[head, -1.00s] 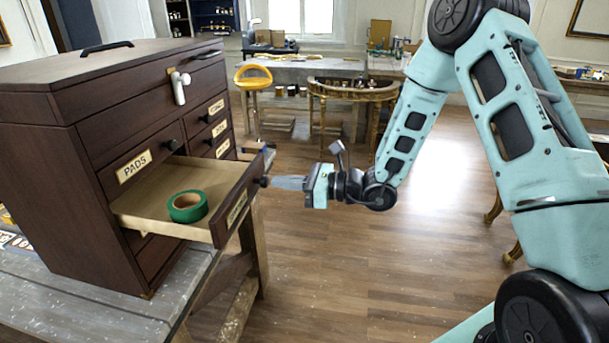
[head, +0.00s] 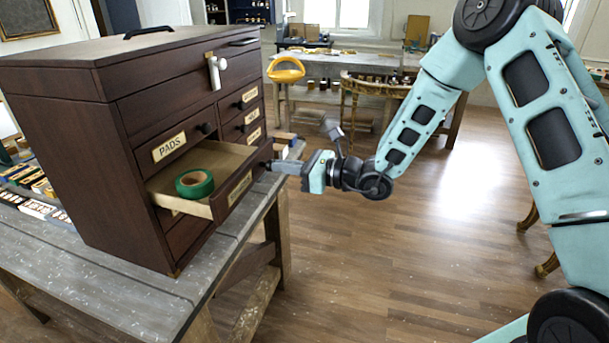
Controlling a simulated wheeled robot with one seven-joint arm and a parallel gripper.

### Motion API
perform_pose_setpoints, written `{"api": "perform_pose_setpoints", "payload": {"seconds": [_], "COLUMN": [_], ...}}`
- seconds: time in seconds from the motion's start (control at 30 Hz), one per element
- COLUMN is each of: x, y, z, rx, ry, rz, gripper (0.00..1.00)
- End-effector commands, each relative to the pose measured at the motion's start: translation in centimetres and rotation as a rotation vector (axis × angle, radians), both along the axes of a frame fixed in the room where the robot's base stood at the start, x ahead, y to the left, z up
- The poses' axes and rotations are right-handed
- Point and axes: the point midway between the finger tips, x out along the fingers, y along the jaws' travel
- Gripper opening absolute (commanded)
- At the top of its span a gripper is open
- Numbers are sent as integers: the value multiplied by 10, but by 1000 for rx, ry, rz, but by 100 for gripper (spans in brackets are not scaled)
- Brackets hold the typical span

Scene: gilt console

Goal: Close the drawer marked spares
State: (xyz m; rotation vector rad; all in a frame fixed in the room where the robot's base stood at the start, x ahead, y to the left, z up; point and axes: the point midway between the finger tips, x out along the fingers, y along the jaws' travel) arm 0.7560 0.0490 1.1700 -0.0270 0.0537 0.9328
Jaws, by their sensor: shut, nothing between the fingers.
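The dark wooden chest (head: 100,165) stands on the grey bench. Its one open drawer (head: 239,190), below the drawer labelled PADS (head: 169,147), sticks out part way. The label on the open drawer's front is seen too slantwise to read, so I cannot confirm it says spares. A green tape roll (head: 195,191) lies inside it. My gripper (head: 274,166) is shut and empty, its fingertips at the far end of the drawer front, by the dark knob. I cannot tell whether they touch it.
The grey bench top (head: 130,295) runs under and in front of the chest. A white hasp-like fitting (head: 214,72) hangs on the chest's upper front. The floor to the right is open.

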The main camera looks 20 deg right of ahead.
Motion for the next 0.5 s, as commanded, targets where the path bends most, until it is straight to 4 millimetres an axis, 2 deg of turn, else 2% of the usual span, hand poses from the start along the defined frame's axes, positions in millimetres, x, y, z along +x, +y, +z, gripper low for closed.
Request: {"api": "perform_pose_setpoints", "payload": {"seconds": [0.03,0.2,0.5], "x": [8,35,74], "y": [13,50,103], "z": [-4,-5,-4], "rx": [2,2,2], "ry": [-5,-4,-3], "rz": [4,4,1], "gripper": [0,0,0]}}
